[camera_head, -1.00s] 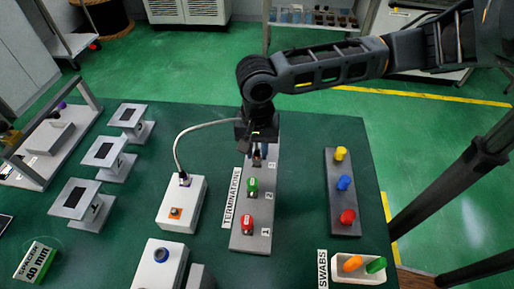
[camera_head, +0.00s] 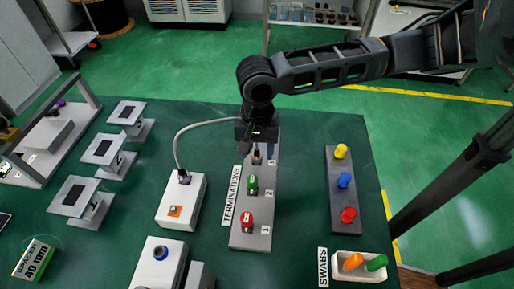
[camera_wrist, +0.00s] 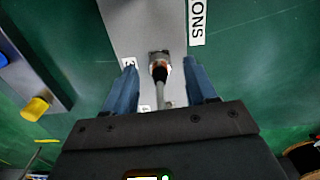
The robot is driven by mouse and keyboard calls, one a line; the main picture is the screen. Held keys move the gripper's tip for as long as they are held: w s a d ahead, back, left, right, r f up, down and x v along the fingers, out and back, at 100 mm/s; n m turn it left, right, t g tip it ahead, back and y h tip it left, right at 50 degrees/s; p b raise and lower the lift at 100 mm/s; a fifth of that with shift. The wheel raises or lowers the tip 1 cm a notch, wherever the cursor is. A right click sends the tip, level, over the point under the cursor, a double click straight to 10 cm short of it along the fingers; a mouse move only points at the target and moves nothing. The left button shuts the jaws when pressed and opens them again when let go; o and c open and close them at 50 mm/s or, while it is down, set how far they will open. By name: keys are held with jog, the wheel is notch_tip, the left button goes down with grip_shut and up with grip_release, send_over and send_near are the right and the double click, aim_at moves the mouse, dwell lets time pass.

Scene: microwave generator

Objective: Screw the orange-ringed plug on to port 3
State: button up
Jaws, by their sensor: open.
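The orange-ringed plug (camera_wrist: 159,70) has a dark body and a grey cable. In the wrist view it sits end-on at the port nearest the far end of the grey terminations block (camera_wrist: 140,25). Its base meets a metal fitting there; I cannot tell how tightly it is seated. The number label beside this port looks like a 3 but is small. In the head view the plug (camera_head: 257,159) stands below my gripper (camera_head: 257,142). My gripper (camera_wrist: 161,84) is open, its blue fingers on either side of the plug and cable, apart from them.
A green cap (camera_head: 252,184) and a red cap (camera_head: 246,219) stand on the block's nearer ports. The cable (camera_head: 188,135) arches left to a white box (camera_head: 181,203). A rack (camera_head: 343,190) with yellow, blue and red caps is at right, and a swab tray (camera_head: 345,278) nearer.

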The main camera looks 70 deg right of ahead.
jog(key=shift+r, duration=3.9)
